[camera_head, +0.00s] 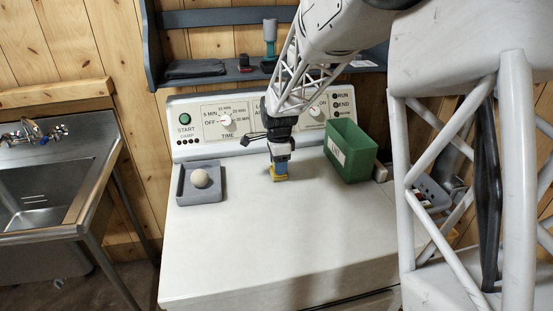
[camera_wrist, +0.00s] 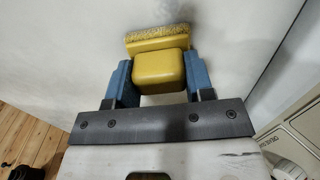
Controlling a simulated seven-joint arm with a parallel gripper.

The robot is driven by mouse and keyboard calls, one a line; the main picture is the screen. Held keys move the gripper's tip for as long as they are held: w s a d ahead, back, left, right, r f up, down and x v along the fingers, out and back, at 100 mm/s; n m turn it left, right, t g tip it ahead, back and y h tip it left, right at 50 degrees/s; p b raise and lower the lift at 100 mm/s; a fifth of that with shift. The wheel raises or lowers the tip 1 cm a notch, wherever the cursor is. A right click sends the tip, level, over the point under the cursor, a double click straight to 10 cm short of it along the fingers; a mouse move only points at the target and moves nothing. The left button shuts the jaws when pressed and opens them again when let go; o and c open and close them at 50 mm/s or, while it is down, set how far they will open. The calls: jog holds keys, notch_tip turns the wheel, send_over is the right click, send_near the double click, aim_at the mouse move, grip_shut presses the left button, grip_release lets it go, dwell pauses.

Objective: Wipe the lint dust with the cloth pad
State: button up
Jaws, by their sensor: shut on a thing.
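My gripper (camera_head: 280,167) is over the middle of the white dryer top (camera_head: 250,240). In the wrist view its two blue fingers (camera_wrist: 158,72) are shut on the yellow block of the cloth pad (camera_wrist: 160,69).
A grey square tray (camera_head: 184,196) with a pale ball (camera_head: 200,178) is to the left. A green open bin (camera_head: 350,152) stands to the right. The control panel (camera_head: 195,122) and a shelf (camera_head: 200,75) are behind. A steel sink (camera_head: 45,190) is far left. The front of the top is clear.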

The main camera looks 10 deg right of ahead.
aim_at(281, 178)
jog(key=s, duration=0.3)
jog(key=shift+s, duration=0.15)
notch_tip(281, 178, up, 8)
jog(key=shift+r, duration=0.2)
dwell(0.3)
dwell(0.5)
jog(key=w+a, duration=0.4)
jog(key=w, duration=0.4)
jog(key=shift+w+a+f, duration=0.15)
jog(key=shift+f, duration=0.05)
jog(key=shift+f, duration=0.15)
